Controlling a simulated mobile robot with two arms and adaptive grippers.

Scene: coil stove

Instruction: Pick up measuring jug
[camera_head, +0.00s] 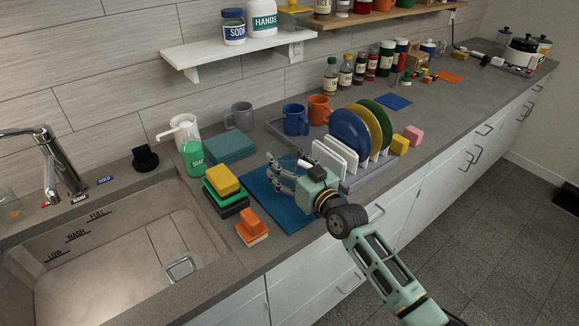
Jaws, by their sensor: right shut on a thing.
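My right gripper (283,173) is low over the dark blue mat (266,200) on the counter, just left of the dish rack. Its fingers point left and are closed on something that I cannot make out. I cannot clearly identify a measuring jug; any clear vessel at the fingers is too small or too faint to tell. My left gripper is not in view.
The dish rack (355,181) holds several plates close to my right gripper. Stacked sponges (224,190) and an orange block (250,222) lie left of the mat. A green soap bottle (193,158) stands behind. The sink (120,262) is at left.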

